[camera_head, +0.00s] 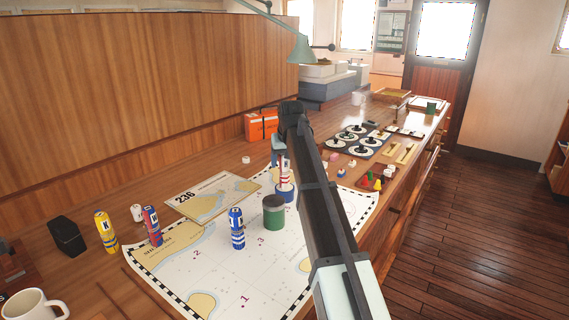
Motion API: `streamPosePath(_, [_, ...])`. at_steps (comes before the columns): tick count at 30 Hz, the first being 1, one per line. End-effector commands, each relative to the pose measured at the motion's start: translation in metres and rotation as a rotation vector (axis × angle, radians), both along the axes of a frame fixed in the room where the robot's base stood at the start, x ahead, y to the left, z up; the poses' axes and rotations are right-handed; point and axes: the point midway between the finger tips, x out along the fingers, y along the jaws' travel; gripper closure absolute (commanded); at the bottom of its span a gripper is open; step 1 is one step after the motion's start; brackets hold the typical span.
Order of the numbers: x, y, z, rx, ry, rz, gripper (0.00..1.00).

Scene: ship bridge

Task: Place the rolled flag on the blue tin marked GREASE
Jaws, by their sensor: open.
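A rolled flag (284,172) in red and white stands upright, apparently on top of a blue tin (285,195) on the chart. The tin's marking is too small to read. My gripper (281,158) is open at the flag's upper end, partly hidden behind my arm. I cannot tell whether its fingers touch the flag. Other rolled flags stand upright to the left: a blue and white one (236,230) on the chart, a red and blue one (152,226) at its left edge, and a yellow and blue one (106,232) farther left.
A green tin (274,214) stands close in front of the blue tin. A black box (67,236) and white mug (34,305) are at left. An orange case (262,124) stands behind. The chart's (205,275) front part is mostly clear.

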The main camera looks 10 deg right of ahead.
Motion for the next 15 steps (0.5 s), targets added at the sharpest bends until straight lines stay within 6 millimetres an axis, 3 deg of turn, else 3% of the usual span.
streamPosePath(15, [-0.034, -0.002, 0.082, 0.000, -0.001, 0.000, 0.31])
